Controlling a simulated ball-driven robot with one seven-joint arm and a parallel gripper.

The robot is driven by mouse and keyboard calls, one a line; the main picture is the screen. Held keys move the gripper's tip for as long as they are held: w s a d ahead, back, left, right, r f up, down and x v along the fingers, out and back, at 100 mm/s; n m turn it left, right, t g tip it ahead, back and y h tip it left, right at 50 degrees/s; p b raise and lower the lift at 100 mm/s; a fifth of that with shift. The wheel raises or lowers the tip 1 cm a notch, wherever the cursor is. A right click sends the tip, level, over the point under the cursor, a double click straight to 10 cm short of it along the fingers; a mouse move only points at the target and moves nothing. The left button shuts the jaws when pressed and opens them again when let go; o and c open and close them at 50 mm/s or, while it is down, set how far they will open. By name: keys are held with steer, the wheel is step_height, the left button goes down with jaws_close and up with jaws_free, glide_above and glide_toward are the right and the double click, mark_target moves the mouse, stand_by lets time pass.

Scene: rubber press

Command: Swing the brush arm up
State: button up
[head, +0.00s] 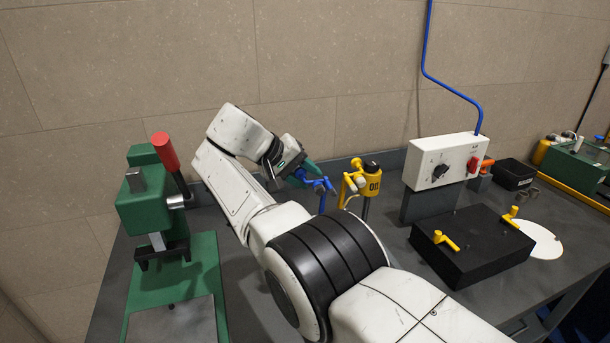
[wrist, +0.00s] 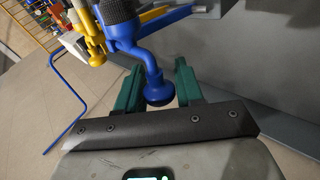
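The blue brush arm (head: 322,187) stands at the back of the bench, left of the yellow oil can. In the wrist view it (wrist: 126,45) has a dark textured cylinder (wrist: 118,11) at the top and a bent blue stem ending in a round knob (wrist: 158,91). My gripper (head: 306,171) reaches it from the left in the head view. In the wrist view its two green fingers (wrist: 160,82) are spread, with the knob between them. I cannot tell whether either finger touches the knob. My gripper hides part of the brush arm in the head view.
A green press (head: 148,208) with a red handle (head: 165,151) stands at left. A yellow oil can (head: 371,184) is close by on the right. A switch box (head: 444,161) and a black block (head: 473,252) with yellow handles stand further right.

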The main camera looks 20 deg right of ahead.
steer(key=shift+o, duration=1.2)
steer(key=r, duration=0.2)
steer(key=s+r+b, duration=0.1)
steer(key=r, duration=0.2)
steer(key=shift+a, duration=0.15)
steer(key=o, duration=0.4)
steer(key=s+r, duration=0.1)
steer(key=r, duration=0.1)
steer(key=s+r+b, duration=0.1)
steer(key=s+r, duration=0.1)
steer(key=shift+s, duration=0.25)
steer(key=s, duration=0.1)
steer(key=s+r, duration=0.1)
steer(key=s+d, duration=0.1)
steer(key=shift+r, duration=0.3)
steer(key=c, duration=0.4)
steer(key=s+r, duration=0.2)
steer(key=s, duration=0.4)
steer(key=shift+s+a+r, duration=0.15)
steer(key=shift+s+a, duration=0.15)
steer(key=shift+a, duration=0.1)
